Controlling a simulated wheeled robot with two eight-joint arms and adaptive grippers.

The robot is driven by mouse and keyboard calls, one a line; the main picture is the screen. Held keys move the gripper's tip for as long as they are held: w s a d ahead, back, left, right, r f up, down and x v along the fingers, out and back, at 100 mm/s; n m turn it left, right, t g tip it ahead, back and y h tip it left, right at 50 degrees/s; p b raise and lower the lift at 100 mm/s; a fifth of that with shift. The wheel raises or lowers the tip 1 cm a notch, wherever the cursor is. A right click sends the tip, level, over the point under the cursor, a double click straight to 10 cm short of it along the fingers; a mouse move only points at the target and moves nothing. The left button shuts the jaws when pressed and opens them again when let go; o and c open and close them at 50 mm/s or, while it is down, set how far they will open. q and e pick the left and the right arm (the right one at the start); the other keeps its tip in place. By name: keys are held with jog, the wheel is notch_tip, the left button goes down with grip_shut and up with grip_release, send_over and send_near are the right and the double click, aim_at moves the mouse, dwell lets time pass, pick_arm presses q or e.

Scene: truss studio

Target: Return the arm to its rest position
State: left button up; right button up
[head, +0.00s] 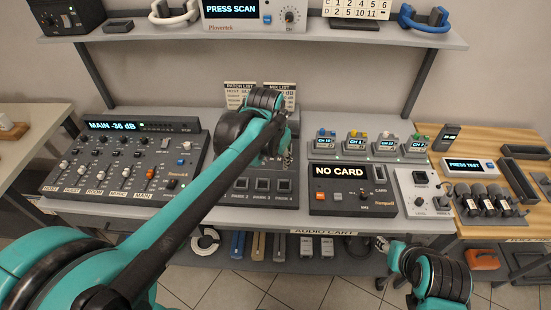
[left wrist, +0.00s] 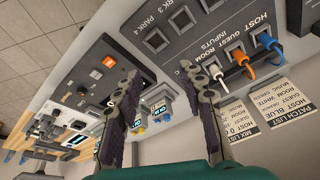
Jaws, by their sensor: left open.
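My left arm reaches from the lower left across the cart. Its wrist is over the patch panel (head: 262,203) in the head view. My left gripper (head: 286,158) is mostly hidden behind that wrist. In the left wrist view the left gripper (left wrist: 160,76) has its two dark fingers well apart, with nothing held between them. The patch panel (left wrist: 195,17) also shows there, with white, orange and blue plugs (left wrist: 240,57) in its input row.
A mixer (head: 125,160) stands left on the cart. A NO CARD recorder (head: 352,188), small channel packs (head: 356,145) and a white switch box (head: 424,193) stand right. A shelf (head: 330,35) spans above. A wooden table (head: 465,235) adjoins at right.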

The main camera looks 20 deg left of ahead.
pick_arm(q)
jog(key=shift+s, duration=0.1)
jog(key=s+a+f+n+t, duration=0.1)
jog(key=s+t, duration=0.1)
jog(key=s, duration=0.6)
jog(key=s+a+f+n+t, duration=0.1)
jog(key=s+f, duration=0.1)
jog(key=s, duration=0.6)
jog(key=shift+n+t, duration=0.4)
dwell(0.7)
